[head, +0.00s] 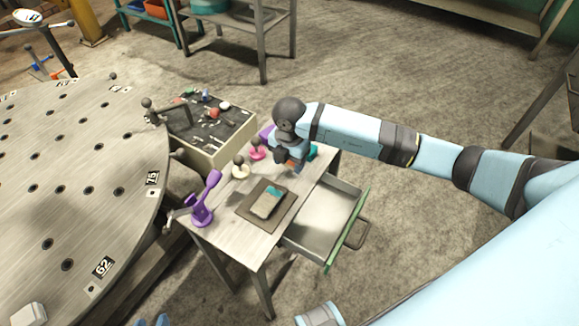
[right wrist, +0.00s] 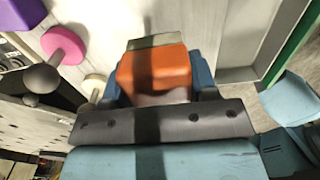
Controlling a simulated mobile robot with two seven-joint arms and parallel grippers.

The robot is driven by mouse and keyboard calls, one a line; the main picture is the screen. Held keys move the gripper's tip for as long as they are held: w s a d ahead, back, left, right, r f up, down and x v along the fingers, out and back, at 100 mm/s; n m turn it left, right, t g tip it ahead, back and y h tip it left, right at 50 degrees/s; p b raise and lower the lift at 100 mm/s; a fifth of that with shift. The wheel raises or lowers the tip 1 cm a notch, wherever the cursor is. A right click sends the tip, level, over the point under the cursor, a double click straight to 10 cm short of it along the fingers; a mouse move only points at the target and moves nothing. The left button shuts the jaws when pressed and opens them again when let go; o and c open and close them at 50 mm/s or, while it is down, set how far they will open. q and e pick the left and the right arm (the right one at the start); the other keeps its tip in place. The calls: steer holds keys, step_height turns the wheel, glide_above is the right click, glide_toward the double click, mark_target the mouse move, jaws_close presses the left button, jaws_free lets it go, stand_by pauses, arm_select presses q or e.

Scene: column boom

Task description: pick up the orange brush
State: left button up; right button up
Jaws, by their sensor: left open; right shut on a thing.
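The orange brush (right wrist: 153,68) is between the blue fingers of my right gripper (right wrist: 155,80) in the right wrist view. The gripper is shut on it. A greyish end of the brush points away from the wrist. In the head view my right gripper (head: 291,162) is over the far part of the small table (head: 222,229), and only a little orange (head: 294,161) shows. I cannot tell if the brush touches the table. My left gripper (head: 154,321) is open and barely visible at the bottom edge, apart from the table.
On the table are a purple upright object (head: 205,199), a dark board (head: 246,213) bearing a beige-and-teal item (head: 267,203), and cream (head: 240,168) and pink (head: 257,151) knobs. An open drawer (head: 321,226) juts right. A tool box (head: 205,158) and round perforated table (head: 110,190) stand left.

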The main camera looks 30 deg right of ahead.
step_height(320, 180, up, 16)
steer(key=shift+p, duration=0.45)
steer(key=shift+o, duration=1.2)
steer(key=shift+c, duration=0.7)
steer(key=shift+f, duration=0.15)
